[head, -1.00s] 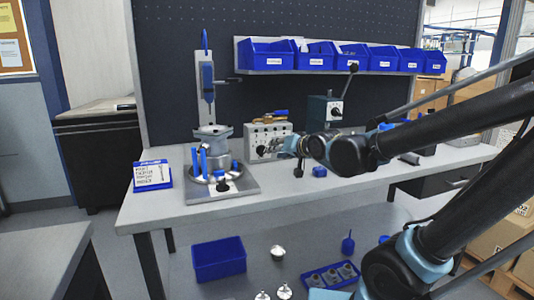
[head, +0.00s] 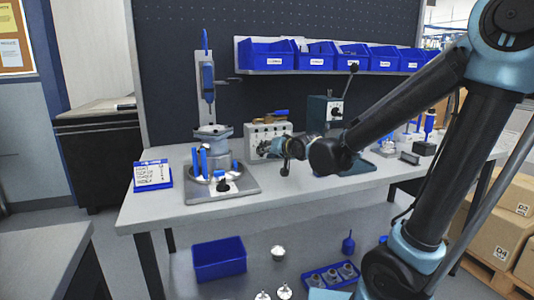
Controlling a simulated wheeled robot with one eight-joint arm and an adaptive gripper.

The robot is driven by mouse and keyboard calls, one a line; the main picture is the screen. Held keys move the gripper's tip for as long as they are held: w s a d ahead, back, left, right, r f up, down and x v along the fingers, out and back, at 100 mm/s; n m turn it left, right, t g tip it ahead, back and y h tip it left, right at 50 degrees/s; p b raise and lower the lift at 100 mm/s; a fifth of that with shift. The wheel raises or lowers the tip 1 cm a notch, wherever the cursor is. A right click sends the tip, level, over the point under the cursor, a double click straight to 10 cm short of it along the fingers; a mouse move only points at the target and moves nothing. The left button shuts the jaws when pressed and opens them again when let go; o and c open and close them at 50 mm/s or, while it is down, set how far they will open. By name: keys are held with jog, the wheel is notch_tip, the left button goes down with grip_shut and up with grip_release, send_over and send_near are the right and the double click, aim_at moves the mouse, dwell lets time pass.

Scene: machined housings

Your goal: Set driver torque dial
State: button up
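The grey control box (head: 282,130) stands at the back of the bench, with several small black knobs on its front. A larger dark round dial (head: 263,147) sits low on its left front; it looks like the torque dial, but its setting is too small to read. My gripper (head: 270,149) is in front of the box, close to the dial. I cannot tell whether it touches the dial. Its fingers are too small and dark to tell open from shut. My wrist hides the lower right of the box.
Left of the box stands a fixture (head: 212,158) with blue-handled tools on a grey base plate (head: 240,187). A lever press (head: 322,108) stands behind my arm. The front of the bench top (head: 260,207) is clear.

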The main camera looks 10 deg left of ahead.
jog(key=shift+w+a+f, duration=0.15)
jog(key=shift+w+a, duration=0.15)
grip_shut()
dwell(0.5)
jog(key=shift+s+a+n+t+h, duration=0.15)
jog(key=shift+n+t+h, duration=0.35)
jog(key=shift+n+h, duration=1.05)
jog(key=shift+n+y, duration=0.25)
jog(key=shift+n, duration=0.2)
